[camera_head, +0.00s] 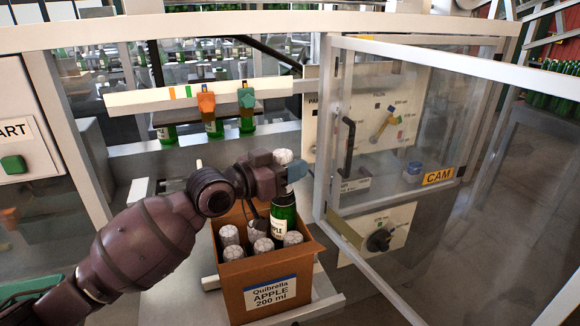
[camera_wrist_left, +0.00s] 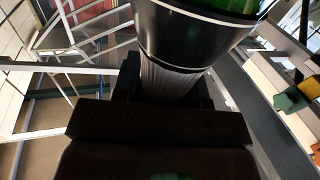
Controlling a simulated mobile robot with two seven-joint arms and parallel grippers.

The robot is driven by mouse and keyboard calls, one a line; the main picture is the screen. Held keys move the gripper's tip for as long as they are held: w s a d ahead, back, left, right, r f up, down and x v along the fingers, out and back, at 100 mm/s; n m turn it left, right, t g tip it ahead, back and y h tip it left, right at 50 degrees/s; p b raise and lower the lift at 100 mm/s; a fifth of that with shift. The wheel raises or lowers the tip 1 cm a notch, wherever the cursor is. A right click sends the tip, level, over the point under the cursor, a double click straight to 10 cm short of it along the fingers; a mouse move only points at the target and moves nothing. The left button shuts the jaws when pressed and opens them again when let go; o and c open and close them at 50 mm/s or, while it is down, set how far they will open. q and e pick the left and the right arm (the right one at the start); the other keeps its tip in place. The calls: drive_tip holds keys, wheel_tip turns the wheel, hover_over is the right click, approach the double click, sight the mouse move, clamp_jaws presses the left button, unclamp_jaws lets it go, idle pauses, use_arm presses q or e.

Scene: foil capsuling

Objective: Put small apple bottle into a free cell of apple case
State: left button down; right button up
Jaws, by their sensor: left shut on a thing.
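The apple case (camera_head: 265,297) is an open cardboard box labelled "Quibrella APPLE 200 ml", low in the middle of the head view. Several foil-topped bottles (camera_head: 235,251) stand in its front and left cells. My left gripper (camera_head: 285,172) is above the case's back right part, shut on the neck of the small apple bottle (camera_head: 283,218). This green bottle looks upright, its pale top showing above the gripper; its lower part is hidden by the case and its neighbours. In the left wrist view the bottle (camera_wrist_left: 195,40) runs up from between the fingers. My right gripper is not in view.
A clear door with a metal frame (camera_head: 327,130) stands open just right of the case. Behind the case, a white rail (camera_head: 180,97) has orange and green clips over green bottles (camera_head: 246,125). A dial panel (camera_head: 380,238) is close on the right.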

use_arm(q)
drive_tip(key=shift+r+p, duration=0.3)
drive_tip(key=shift+r, duration=0.4)
drive_tip(key=shift+r+p, duration=0.5)
drive_tip(key=shift+r, duration=0.3)
drive_tip(key=shift+r+p, duration=0.8)
drive_tip(key=shift+r, duration=0.35)
drive_tip(key=shift+r+p, duration=0.65)
drive_tip(key=shift+r, duration=0.25)
